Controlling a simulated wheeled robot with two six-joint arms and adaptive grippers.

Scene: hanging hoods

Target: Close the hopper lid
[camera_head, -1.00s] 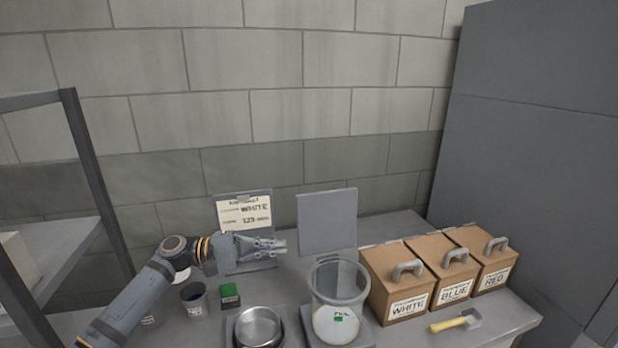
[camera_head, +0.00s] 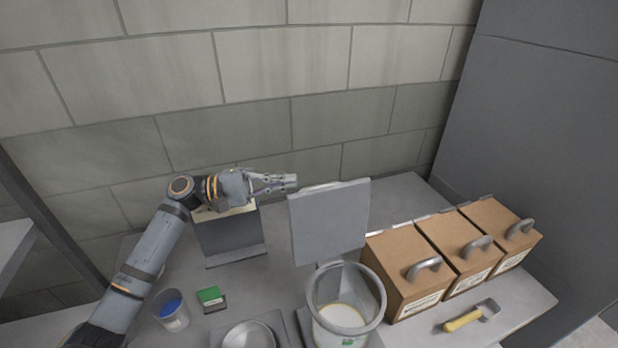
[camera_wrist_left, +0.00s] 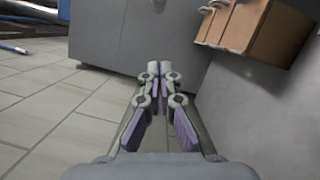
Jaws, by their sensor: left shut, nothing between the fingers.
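The hopper (camera_head: 345,312) is a round grey funnel-like vessel at the bench's front middle, with its mouth uncovered. Its square grey lid (camera_head: 330,222) stands upright behind the mouth, so the hopper is open. My left gripper (camera_head: 292,182) is shut and empty, just left of the lid's upper left corner and at about its top height. I cannot tell whether it is behind the lid's plane. In the left wrist view the closed fingers (camera_wrist_left: 160,75) point toward a grey cabinet, and no lid shows. My right gripper is out of view.
Three brown boxes with grey handles (camera_head: 405,280) stand right of the hopper. A yellow-handled scoop (camera_head: 463,320) lies before them. A metal bowl (camera_head: 249,336), green block (camera_head: 211,298), cup with blue contents (camera_head: 173,312) and sign stand (camera_head: 230,238) are left. A block wall is behind.

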